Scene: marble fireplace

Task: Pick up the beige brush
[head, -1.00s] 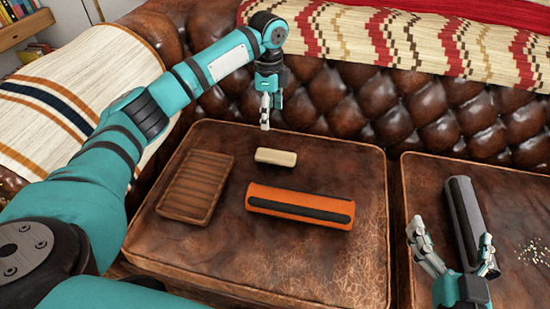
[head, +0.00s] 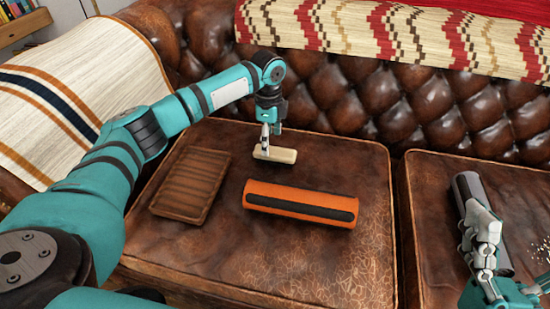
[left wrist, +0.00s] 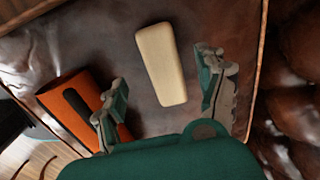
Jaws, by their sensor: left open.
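The beige brush (head: 280,155) is a small pale block lying on the brown leather seat cushion, behind the orange cylinder. It also shows in the left wrist view (left wrist: 161,65), lying lengthwise between the fingers. My left gripper (head: 267,147) points down at the brush, its fingertips covering a bit of the brush's left part in the head view. In the left wrist view the fingers (left wrist: 165,78) are spread on both sides of the brush, with gaps. My right gripper (head: 478,232) is at the right, over or against a dark grey cylinder; its finger opening is unclear.
An orange cylinder with a black strip (head: 300,203) lies in front of the brush. A brown slatted tray (head: 190,185) lies to its left. The dark grey cylinder (head: 466,188) lies on the right cushion. The tufted sofa back (head: 350,105) rises behind.

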